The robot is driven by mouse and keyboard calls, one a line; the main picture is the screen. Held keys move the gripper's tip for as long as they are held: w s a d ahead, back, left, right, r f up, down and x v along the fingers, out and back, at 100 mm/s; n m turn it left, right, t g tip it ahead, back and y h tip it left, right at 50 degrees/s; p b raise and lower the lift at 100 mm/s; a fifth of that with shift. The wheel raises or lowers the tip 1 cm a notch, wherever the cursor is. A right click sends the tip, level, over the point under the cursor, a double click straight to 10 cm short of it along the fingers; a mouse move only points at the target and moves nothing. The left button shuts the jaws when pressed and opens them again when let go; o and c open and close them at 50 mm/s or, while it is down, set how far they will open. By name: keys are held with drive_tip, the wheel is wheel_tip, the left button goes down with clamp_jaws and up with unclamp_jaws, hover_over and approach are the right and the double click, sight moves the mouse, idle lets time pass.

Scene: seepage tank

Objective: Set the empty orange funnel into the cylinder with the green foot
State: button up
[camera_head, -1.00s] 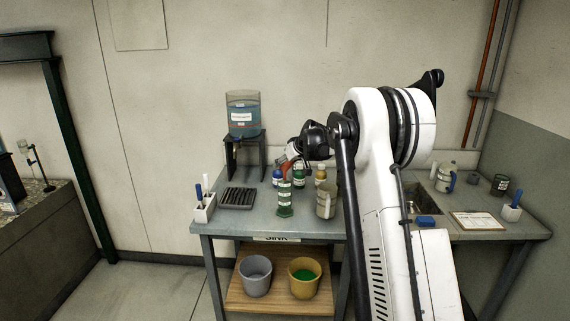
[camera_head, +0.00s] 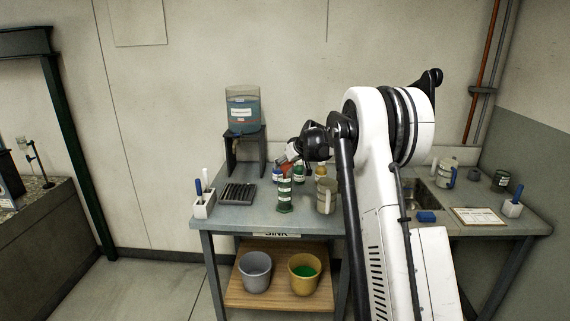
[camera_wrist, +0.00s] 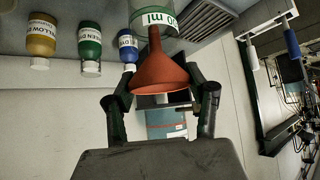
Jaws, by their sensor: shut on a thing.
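The orange funnel (camera_wrist: 158,70) is between the fingers of my gripper (camera_wrist: 159,80) in the wrist view, and the gripper is shut on it. Its wide mouth faces the camera and its narrow stem points away. The stem overlaps the clear cylinder (camera_wrist: 168,17), which bears a white ml label. I cannot tell whether the stem tip is inside the cylinder. In the head view the cylinder with the green foot (camera_head: 285,208) stands upright near the bench's front edge. My gripper (camera_head: 290,157) is just above it there, small and partly hidden, as is the funnel.
Yellow (camera_wrist: 41,40), green (camera_wrist: 90,42) and blue (camera_wrist: 127,45) dye bottles stand close by. A clear jug (camera_head: 326,197) is just right of the cylinder. A black ridged tray (camera_head: 238,194) and a tank on a stand (camera_head: 243,112) are to the left.

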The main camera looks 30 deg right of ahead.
drive_tip(key=shift+f+b, duration=0.8)
drive_tip(key=shift+f, duration=0.5)
drive_tip(key=o, duration=1)
drive_tip(key=v, duration=1.2)
drive_tip(key=s+a+r+g, duration=0.1)
drive_tip(key=s+a+r, duration=0.2)
drive_tip(key=s+a, duration=0.75)
drive_tip(key=s+a+r, duration=0.4)
drive_tip(key=s+a, duration=0.5)
drive_tip(key=s, duration=0.2)
drive_tip(key=s+a+f, duration=0.2)
drive_tip(key=s+f, duration=0.1)
drive_tip(key=s, duration=0.5)
drive_tip(key=s+a+f+m, duration=0.1)
drive_tip(key=s+a+f, duration=0.2)
drive_tip(key=s, duration=0.6)
drive_tip(key=s+a+f+h, duration=0.1)
drive_tip(key=s+a+f, duration=0.2)
drive_tip(key=s, duration=0.5)
drive_tip(key=shift+s+a+f+m+g, duration=0.15)
drive_tip(key=shift+s+f+m+g, duration=0.15)
drive_tip(key=shift+f+g, duration=0.1)
